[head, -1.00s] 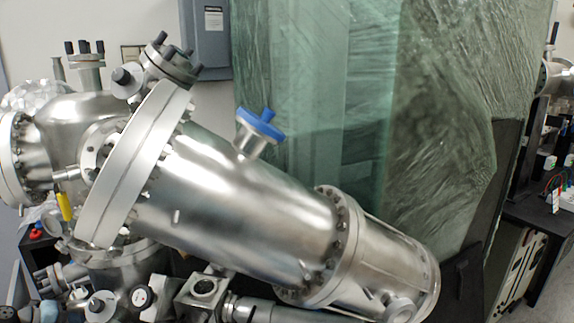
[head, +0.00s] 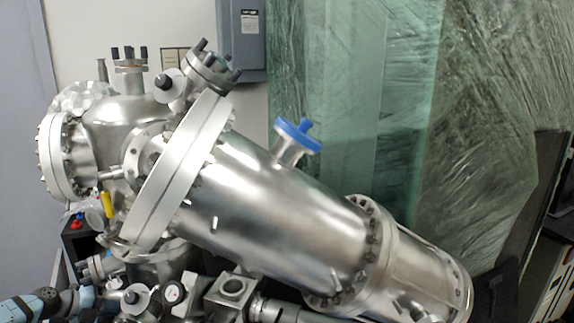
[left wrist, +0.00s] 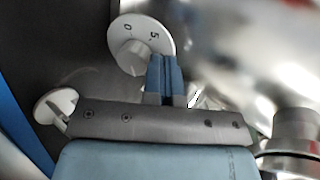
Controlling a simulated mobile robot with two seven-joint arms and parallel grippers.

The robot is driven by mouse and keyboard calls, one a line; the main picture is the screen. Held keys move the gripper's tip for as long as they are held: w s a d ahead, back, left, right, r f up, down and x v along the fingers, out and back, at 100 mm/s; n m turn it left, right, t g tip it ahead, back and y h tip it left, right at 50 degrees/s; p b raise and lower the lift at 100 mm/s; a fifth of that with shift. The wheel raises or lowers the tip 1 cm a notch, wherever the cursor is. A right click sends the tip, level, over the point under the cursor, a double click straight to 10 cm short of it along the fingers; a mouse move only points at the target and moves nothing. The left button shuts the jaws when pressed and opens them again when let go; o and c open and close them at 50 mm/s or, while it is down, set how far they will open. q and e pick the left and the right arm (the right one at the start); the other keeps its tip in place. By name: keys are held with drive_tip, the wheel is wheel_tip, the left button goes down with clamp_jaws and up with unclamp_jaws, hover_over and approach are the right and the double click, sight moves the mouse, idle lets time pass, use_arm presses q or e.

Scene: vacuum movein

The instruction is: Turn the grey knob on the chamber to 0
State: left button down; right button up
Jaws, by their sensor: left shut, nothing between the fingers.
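The grey knob (left wrist: 128,56) shows in the left wrist view, at the top left of centre. It is round and pale, with a dial face carrying the marks 0 and 5. My left gripper (left wrist: 166,72) is shut and empty, its blue fingers together. The fingertips overlap the lower right edge of the knob in the picture; I cannot tell whether they touch it. In the head view, my blue left arm enters at the bottom left, beside the lower fittings of the steel chamber (head: 270,215). My right gripper is not in view.
A second round white part (left wrist: 54,105) lies left of the fingers in the wrist view. Below are crowded fittings and a square port (head: 232,287). Wrapped sheeting (head: 400,110) stands behind.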

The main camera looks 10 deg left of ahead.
use_arm(q)
drive_tip(key=shift+w+a+f, duration=0.15)
drive_tip(key=shift+w+a, duration=0.1)
drive_tip(key=shift+a, duration=0.05)
idle(0.5)
drive_tip(key=shift+w+a+r+p, duration=0.1)
drive_tip(key=shift+w+r+p, duration=0.05)
drive_tip(key=shift+r+p, duration=0.3)
drive_tip(key=s+a, duration=0.1)
drive_tip(key=s+a+r, duration=0.1)
drive_tip(key=s+a+r+p, duration=0.1)
drive_tip(key=shift+s+a, duration=0.4)
